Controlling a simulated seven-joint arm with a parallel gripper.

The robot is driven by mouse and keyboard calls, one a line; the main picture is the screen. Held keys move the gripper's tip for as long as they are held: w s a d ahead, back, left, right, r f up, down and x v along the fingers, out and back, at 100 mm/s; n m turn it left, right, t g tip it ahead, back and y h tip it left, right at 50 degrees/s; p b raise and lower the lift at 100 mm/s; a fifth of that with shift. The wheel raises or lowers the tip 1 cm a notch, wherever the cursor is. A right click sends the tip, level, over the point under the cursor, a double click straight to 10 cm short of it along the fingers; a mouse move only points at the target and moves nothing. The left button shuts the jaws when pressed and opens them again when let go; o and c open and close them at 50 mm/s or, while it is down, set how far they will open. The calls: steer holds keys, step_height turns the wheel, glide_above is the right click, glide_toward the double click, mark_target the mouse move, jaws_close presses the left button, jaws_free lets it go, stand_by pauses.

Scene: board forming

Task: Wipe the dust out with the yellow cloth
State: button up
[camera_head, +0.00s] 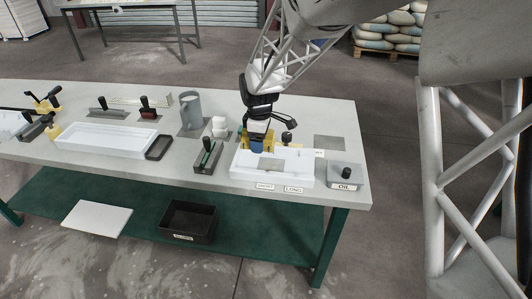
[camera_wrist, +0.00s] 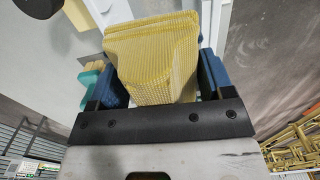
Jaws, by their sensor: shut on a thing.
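My gripper (camera_head: 258,146) is shut on the folded yellow cloth (camera_wrist: 152,60). In the wrist view the cloth is pinched between the blue fingers of the gripper (camera_wrist: 160,82), and its folded end sticks out past them. In the head view the gripper hangs over the back left part of a white rectangular form (camera_head: 300,179) near the table's right end. A flat grey patch (camera_head: 270,164) shows in the form; I cannot tell whether it is dust or a plate. Whether the cloth touches the form is hidden by the gripper.
An oil box (camera_head: 345,177) stands right of the form. A green-and-black handled tool (camera_head: 207,157) stands close on its left. White blocks (camera_head: 219,127) and a grey jug (camera_head: 190,110) are behind left. A long white tray (camera_head: 107,140) lies farther left.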

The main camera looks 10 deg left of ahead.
steer(key=shift+f, duration=0.3)
stand_by(0.4)
